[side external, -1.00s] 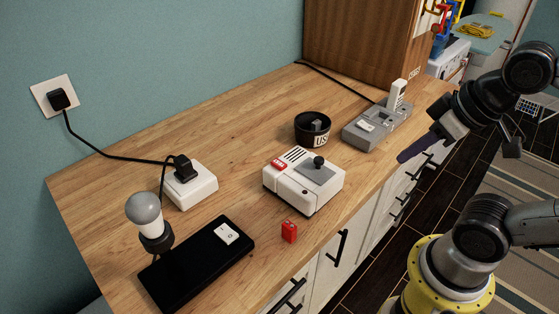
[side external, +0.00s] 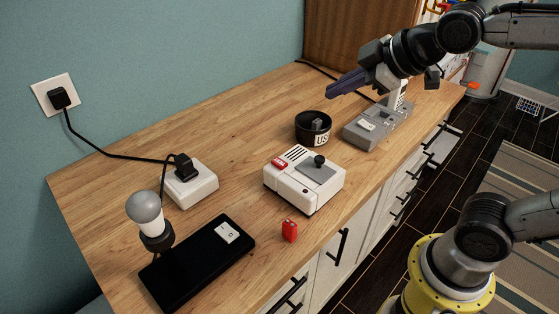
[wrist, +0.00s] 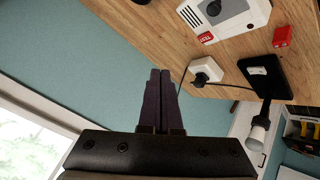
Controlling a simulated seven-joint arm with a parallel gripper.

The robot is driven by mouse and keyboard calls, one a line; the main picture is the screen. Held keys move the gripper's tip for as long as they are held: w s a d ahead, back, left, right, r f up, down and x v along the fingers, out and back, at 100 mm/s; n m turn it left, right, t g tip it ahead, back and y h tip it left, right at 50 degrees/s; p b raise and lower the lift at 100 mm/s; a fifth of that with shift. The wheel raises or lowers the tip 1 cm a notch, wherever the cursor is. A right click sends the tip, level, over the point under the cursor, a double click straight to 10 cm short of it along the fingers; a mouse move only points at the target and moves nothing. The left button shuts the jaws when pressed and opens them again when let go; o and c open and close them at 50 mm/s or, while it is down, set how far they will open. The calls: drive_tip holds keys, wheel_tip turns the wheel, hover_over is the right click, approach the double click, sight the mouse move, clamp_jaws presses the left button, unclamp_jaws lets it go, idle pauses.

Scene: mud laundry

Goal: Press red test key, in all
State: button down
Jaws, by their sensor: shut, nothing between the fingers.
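The red test key (side external: 279,163) sits on the left end of the top of a white box (side external: 305,180) with a grey plate and black knob. The key's lettering shows in the wrist view (wrist: 206,37). My gripper (side external: 331,92) is shut and empty, high above the back of the counter, above and behind the white box and apart from it. In the wrist view the closed dark fingers (wrist: 160,73) point towards the wall and counter edge. The key is in plain sight in both views.
On the wooden counter (side external: 245,125) are a red block (side external: 289,230), a black bin (side external: 312,129), a grey device (side external: 377,125), a white socket box (side external: 190,184) with a cable, and a black lamp base (side external: 197,264) with a bulb (side external: 145,212). A brown cabinet (side external: 355,35) stands behind.

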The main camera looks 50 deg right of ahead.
sight(285, 163)
drive_tip(key=w+a+f+n+y, duration=0.1)
drive_tip(key=w+a+f+n, duration=0.2)
drive_tip(key=w+a+f, duration=0.2)
drive_tip(key=shift+w+a+n+g, duration=0.3)
drive_tip(key=shift+w+a, duration=0.55)
drive_tip(key=shift+w, duration=0.05)
drive_tip(key=shift+f, duration=0.15)
drive_tip(key=shift+f, duration=4.25)
drive_tip(key=shift+f, duration=0.15)
drive_tip(key=shift+f, duration=0.35)
